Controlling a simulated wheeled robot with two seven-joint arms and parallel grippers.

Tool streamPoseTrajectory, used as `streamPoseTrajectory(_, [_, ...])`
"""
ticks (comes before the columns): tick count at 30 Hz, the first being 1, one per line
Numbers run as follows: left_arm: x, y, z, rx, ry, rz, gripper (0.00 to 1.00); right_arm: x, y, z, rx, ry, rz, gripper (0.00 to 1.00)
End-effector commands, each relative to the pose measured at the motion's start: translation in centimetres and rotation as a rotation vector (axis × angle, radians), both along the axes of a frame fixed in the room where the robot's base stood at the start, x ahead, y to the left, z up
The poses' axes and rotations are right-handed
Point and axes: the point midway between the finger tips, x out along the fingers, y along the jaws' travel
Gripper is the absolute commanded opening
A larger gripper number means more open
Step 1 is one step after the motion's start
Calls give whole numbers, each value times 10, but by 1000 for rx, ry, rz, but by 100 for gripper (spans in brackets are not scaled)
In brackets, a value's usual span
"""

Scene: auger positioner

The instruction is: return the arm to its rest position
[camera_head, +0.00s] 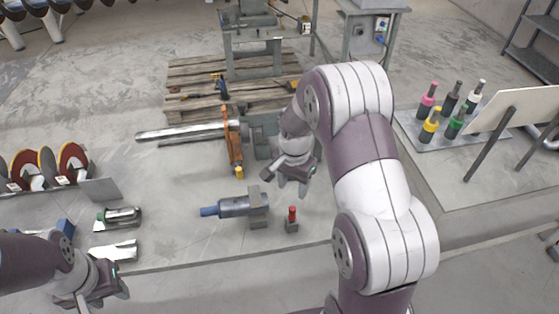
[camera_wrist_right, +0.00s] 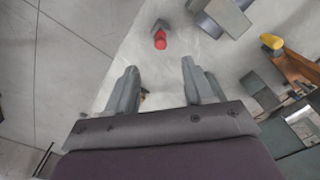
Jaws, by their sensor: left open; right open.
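My right arm (camera_head: 370,165) reaches from the lower right over the bench. Its gripper (camera_head: 291,182) is above the bench, behind the small red-topped piece (camera_head: 292,214) in the head view. In the right wrist view my right gripper (camera_wrist_right: 158,88) is open with two grey fingers apart and nothing between them. The red-topped piece also shows beyond the fingertips in the right wrist view (camera_wrist_right: 160,40). My left gripper (camera_head: 104,290) is at the lower left, low in the picture. It looks empty, though its fingers show only partly.
A blue-ended grey cylinder (camera_head: 232,207) lies in a grey block beside the right gripper. An orange clamp (camera_head: 232,145) with a long metal bar (camera_head: 180,132) stands behind. Colored bottles (camera_head: 430,125) stand on a tray at right. Red discs (camera_head: 72,160) are at left.

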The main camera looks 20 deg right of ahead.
Motion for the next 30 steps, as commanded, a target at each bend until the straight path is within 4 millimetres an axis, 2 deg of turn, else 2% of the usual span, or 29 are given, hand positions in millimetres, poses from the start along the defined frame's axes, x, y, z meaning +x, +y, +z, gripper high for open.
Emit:
streamPoseTrajectory(5, [0, 0, 0, 0, 0, 0, 43, 0, 0, 0, 0, 0, 9, 52])
streamPoseTrajectory(8, [0, 0, 0, 0, 0, 0, 43, -2, 1, -4, -1, -5, 136, 52])
streamPoseTrajectory(10, [0, 0, 0, 0, 0, 0, 43, -26, 7, -5, 4, 10, 323, 52])
streamPoseTrajectory(15, [0, 0, 0, 0, 0, 0, 43, -87, 42, 27, -10, -23, 784, 52])
streamPoseTrajectory(18, [0, 0, 0, 0, 0, 0, 43, -120, 60, 43, -29, -52, 956, 52])
streamPoseTrajectory(21, [0, 0, 0, 0, 0, 0, 43, -139, 72, 56, -44, -83, 1017, 52])
streamPoseTrajectory(23, [0, 0, 0, 0, 0, 0, 43, -135, 77, 63, -59, -112, 1037, 52])
streamPoseTrajectory(30, [0, 0, 0, 0, 0, 0, 43, -135, 79, 63, -57, -111, 1041, 52])
